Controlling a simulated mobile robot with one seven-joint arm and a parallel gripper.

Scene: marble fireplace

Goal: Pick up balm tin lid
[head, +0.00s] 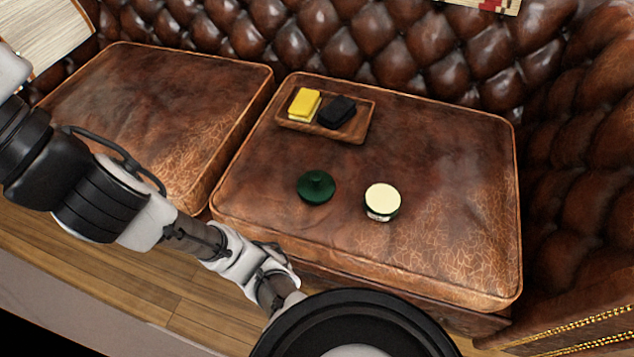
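My arm comes in from the left and runs down to the bottom middle, in front of the cushion. My gripper is not visible. Nothing touches the lid.
A wooden tray (293,124) lies behind the lid with a yellow block (304,104) and a black block (337,111) in it. A tufted leather backrest (380,40) rises behind, and an armrest (580,170) on the right. The cushion around the lid is clear.

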